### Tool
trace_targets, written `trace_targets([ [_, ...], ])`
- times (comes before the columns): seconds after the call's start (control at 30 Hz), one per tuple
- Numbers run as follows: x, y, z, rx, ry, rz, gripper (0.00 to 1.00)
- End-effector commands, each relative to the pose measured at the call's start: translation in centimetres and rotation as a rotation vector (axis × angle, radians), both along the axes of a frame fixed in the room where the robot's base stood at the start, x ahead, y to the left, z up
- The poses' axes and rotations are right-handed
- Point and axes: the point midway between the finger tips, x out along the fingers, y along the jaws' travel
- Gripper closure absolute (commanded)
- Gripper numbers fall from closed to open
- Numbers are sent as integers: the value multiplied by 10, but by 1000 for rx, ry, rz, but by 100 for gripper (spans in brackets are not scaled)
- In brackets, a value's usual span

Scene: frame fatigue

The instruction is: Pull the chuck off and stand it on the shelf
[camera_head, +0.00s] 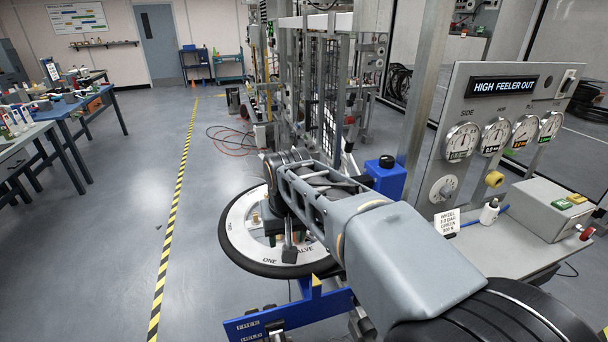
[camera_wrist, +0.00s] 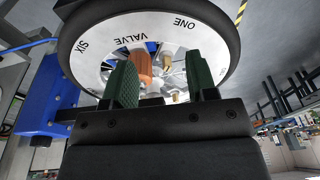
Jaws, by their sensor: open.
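A wheel (camera_head: 236,233) with a black tyre and a white lettered ring lies below my arm; it also fills the top of the wrist view (camera_wrist: 97,50). An orange-brown part (camera_wrist: 139,63), which looks like the chuck, shows within the wheel, close to the left finger in the wrist view. Its lower end is hidden, and I cannot tell whether a finger touches it. My gripper (camera_wrist: 160,72) is open, with its two green ridged fingers at the wheel. A grey shelf (camera_head: 494,252) stands at the right of the head view, under the gauge panel.
The gauge panel (camera_head: 474,124) reads "HIGH FEELER OUT". A small sign (camera_head: 447,222), a white bottle (camera_head: 488,212) and a grey button box (camera_head: 545,209) stand on the shelf. A blue frame (camera_head: 290,312) is below the wheel.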

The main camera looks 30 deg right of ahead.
Motion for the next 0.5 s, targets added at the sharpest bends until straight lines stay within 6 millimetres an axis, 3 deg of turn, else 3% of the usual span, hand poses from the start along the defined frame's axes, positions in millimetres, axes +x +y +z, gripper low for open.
trace_targets([
  [0.03,16,-11,15,6,29,-53,48],
  [0.2,52,-46,44,24,109,-208,48],
  [0.37,70,-67,57,34,154,-295,48],
  [0.5,77,-73,54,37,171,-321,48],
])
